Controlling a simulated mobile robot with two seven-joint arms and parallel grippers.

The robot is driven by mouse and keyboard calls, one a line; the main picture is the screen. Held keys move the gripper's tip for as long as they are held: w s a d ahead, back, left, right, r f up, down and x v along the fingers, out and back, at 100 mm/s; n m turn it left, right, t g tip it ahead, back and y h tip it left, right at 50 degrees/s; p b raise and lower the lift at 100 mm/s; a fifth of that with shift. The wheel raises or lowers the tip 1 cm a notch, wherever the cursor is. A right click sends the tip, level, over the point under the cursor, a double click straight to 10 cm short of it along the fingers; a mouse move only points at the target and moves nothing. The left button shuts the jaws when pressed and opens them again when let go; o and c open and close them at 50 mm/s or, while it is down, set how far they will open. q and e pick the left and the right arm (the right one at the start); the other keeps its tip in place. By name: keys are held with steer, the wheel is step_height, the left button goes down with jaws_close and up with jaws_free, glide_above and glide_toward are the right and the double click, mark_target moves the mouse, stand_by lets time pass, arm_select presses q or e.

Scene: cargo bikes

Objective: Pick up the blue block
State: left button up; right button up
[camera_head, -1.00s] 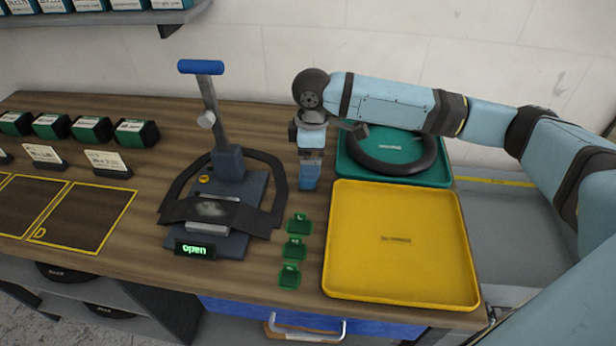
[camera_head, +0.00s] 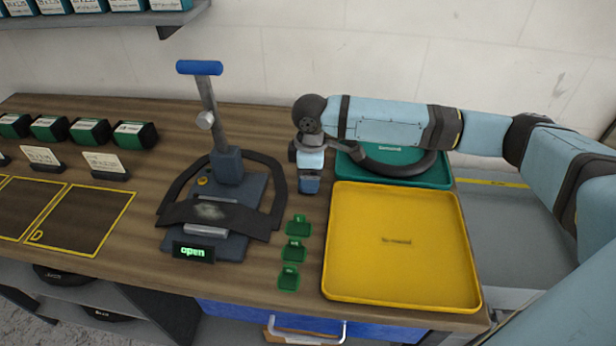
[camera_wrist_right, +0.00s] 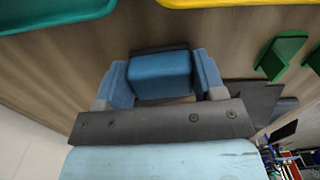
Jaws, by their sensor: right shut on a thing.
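The blue block (camera_wrist_right: 162,75) sits between the two blue fingers of my right gripper (camera_wrist_right: 164,82) in the right wrist view, with a finger against each side. In the head view my right gripper (camera_head: 309,184) is low over the wooden worktop, between the black-strapped press and the trays. It is shut on the block, which is mostly hidden by the fingers there. I cannot tell whether the block touches the worktop. My left gripper is not in view.
A yellow tray (camera_head: 345,270) lies right of the gripper, with a teal tray (camera_head: 425,183) holding a black ring behind it. The press (camera_head: 232,185) with its "open" display stands left. Several green pieces (camera_head: 294,250) lie in front.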

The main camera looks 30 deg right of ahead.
arm_select(q)
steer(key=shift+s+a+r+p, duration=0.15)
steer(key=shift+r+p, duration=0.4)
steer(key=shift+p, duration=0.6)
arm_select(e)
step_height(320, 180, up, 20)
